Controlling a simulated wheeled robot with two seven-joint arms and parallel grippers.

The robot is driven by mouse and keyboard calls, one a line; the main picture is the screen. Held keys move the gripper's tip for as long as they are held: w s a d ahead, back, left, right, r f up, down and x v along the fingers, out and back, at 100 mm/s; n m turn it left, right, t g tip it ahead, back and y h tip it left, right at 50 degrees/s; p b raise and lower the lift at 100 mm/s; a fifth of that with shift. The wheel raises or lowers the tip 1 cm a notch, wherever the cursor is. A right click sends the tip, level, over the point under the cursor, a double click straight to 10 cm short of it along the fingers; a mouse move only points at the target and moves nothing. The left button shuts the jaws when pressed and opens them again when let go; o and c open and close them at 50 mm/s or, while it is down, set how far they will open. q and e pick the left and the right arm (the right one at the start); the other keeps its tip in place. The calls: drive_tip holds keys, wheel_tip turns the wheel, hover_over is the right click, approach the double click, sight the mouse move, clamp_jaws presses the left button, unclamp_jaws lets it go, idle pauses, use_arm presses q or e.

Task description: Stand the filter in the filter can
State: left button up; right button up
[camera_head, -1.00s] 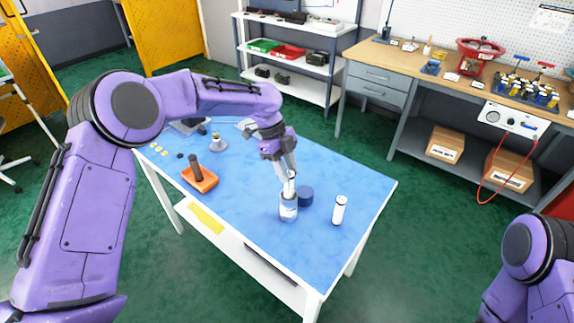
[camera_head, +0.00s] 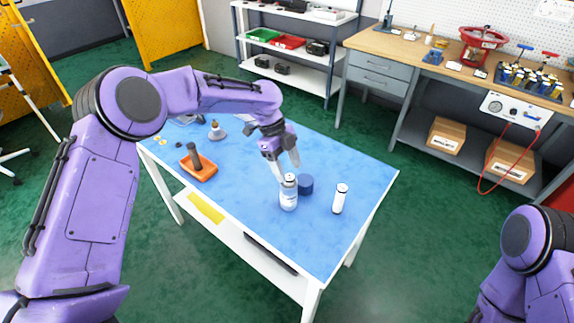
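A white filter with a dark top (camera_head: 289,179) stands upright in the clear, greyish filter can (camera_head: 289,202) near the front of the blue-topped table. Its upper end shows above the can's rim; its lower part is hard to make out. My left gripper (camera_head: 286,167) is just above the filter's top, with its two fingers spread apart and nothing visible between them. My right gripper is not in view; only part of that arm shows at bottom right.
A dark blue round piece (camera_head: 305,184) sits right beside the can. An orange tray (camera_head: 199,170) with a dark upright handle and a small grey-based item (camera_head: 216,131) are farther left. The blue tabletop (camera_head: 345,170) is clear at its right end.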

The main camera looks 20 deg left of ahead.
use_arm(q)
drive_tip(key=shift+r, duration=0.1)
drive_tip(key=b+v, duration=0.1)
drive_tip(key=v, duration=0.9)
drive_tip(key=shift+r, duration=0.15)
idle(0.3)
